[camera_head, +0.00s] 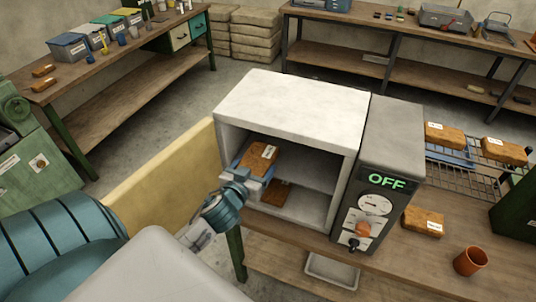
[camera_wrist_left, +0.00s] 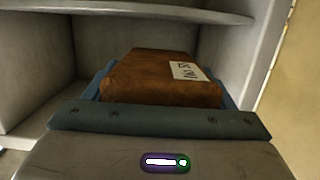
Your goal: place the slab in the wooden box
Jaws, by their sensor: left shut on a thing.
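A brown slab (camera_head: 260,155) with a white label is between the fingers of my left gripper (camera_head: 254,169), at the open front of a white-grey oven (camera_head: 295,105). The left gripper is shut on this slab. In the left wrist view the slab (camera_wrist_left: 160,72) lies flat between the blue fingers, with the oven shelf (camera_wrist_left: 150,10) above and beyond it. I cannot make out a wooden box for certain; a tan panel (camera_head: 155,178) stands left of the oven. My right gripper is not in view.
Another brown slab (camera_head: 276,193) lies lower inside the oven. A control unit (camera_head: 383,180) reading OFF adjoins its right side. Slabs lie on a wire rack (camera_head: 468,172), and another slab (camera_head: 423,221) and an orange cup (camera_head: 470,261) are on the bench. Back tables hold bins and tools.

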